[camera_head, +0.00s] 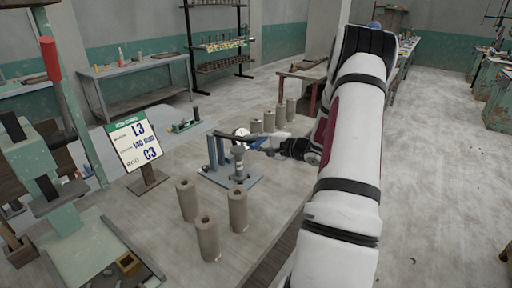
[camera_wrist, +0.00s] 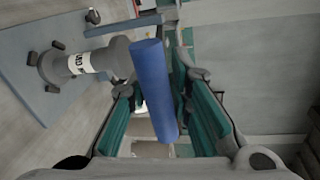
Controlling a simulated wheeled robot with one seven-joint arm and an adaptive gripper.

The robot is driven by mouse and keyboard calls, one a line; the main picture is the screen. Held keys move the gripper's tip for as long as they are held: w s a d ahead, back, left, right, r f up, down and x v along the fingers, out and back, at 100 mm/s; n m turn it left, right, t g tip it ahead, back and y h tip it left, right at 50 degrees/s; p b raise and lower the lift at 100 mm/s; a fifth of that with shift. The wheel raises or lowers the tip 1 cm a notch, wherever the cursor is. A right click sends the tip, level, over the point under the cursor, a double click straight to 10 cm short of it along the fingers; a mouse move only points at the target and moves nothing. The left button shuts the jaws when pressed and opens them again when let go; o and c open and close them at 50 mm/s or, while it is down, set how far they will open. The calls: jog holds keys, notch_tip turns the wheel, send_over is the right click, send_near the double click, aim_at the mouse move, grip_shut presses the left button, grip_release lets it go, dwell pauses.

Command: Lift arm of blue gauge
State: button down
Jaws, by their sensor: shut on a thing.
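The blue gauge (camera_head: 243,188) stands on the table, with a blue-grey base and upright posts. Its dark arm (camera_head: 228,136) runs from the posts toward my gripper (camera_head: 270,142). A labelled grey cylindrical piece (camera_head: 239,166) stands upright on the base under the arm. In the wrist view, the blue cylindrical handle (camera_wrist: 152,88) lies between the green-padded fingers of my gripper (camera_wrist: 155,105), which is shut on it. The grey piece (camera_wrist: 110,58) and gauge base (camera_wrist: 25,75) also show there. My gripper partly hides the handle in the head view.
Several grey clay cylinders stand in front of the gauge (camera_head: 207,238) and behind it (camera_head: 256,125). A sign (camera_head: 136,143) reading L3 and C3 stands at left. A green press with a red handle (camera_head: 50,60) is at far left. The table's right front is bare.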

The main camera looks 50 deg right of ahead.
jog(key=w+a+r+g, duration=0.1)
jog(key=w+r+g, duration=0.6)
jog(key=w+r, duration=0.6)
jog(key=shift+a+r, duration=0.15)
jog(key=shift+r, duration=1.1)
jog(key=shift+w+f, duration=0.1)
jog(key=shift+w, duration=0.05)
jog(key=c, duration=1.7)
grip_release()
jog(key=shift+f, duration=0.1)
jog(key=v, duration=1.2)
jog(key=shift+w+a+r, duration=0.2)
jog(key=shift+r, duration=0.1)
